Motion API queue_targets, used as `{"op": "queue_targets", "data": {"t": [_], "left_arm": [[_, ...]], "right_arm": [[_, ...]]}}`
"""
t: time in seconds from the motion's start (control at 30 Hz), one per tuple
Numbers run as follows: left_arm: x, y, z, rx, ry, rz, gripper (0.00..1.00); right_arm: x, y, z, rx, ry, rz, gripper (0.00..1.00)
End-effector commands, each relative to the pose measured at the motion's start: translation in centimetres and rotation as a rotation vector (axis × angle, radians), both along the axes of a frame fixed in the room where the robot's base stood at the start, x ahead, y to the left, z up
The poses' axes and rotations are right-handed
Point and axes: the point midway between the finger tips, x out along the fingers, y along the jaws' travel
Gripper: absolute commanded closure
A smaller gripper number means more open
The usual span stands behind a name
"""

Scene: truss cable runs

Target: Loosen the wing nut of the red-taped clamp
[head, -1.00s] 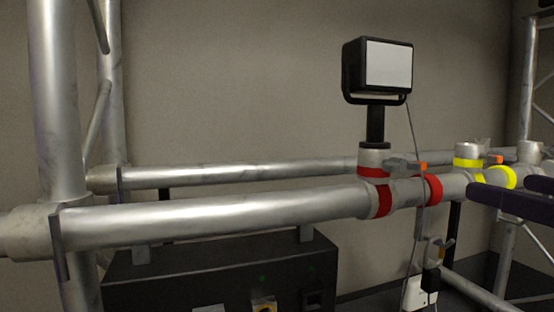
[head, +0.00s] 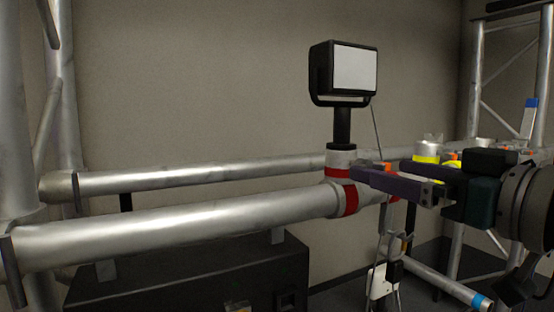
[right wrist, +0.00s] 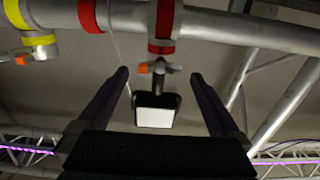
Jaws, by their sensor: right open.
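The red-taped clamp (head: 340,172) grips the front truss tube, with a floodlight (head: 343,70) standing on it. In the right wrist view the clamp's red bands (right wrist: 163,20) show at the top. Its wing nut (right wrist: 160,67), grey with an orange tip, sits between and beyond my fingertips. My right gripper (head: 362,177) comes in from the right beside the clamp. In the right wrist view the gripper (right wrist: 159,76) is open, its two dark fingers well apart with nothing held. In the head view its finger partly covers the wing nut area. My left gripper is not in view.
A yellow-taped clamp (head: 430,150) stands further right along the truss, behind my right arm; it also shows in the right wrist view (right wrist: 40,42). A thin cable hangs from the floodlight. A black case (head: 190,275) stands below the tube. The wall side is clear.

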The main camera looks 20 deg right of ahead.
Motion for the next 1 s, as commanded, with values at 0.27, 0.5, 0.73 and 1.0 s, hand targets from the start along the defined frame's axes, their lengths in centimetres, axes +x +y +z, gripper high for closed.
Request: {"op": "queue_targets", "data": {"t": [0.27,0.5,0.73,1.0], "left_arm": [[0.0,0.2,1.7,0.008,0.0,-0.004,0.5],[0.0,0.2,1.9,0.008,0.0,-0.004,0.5],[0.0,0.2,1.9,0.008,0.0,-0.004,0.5],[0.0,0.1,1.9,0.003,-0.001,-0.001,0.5]], "right_arm": [[2.2,0.1,0.3,0.003,-0.003,-0.002,0.0],[2.9,0.3,0.0,0.0,0.0,0.002,0.0],[2.9,0.3,0.0,0.0,0.0,0.003,0.01],[2.8,0.3,0.0,0.0,0.0,0.002,0.31]]}}
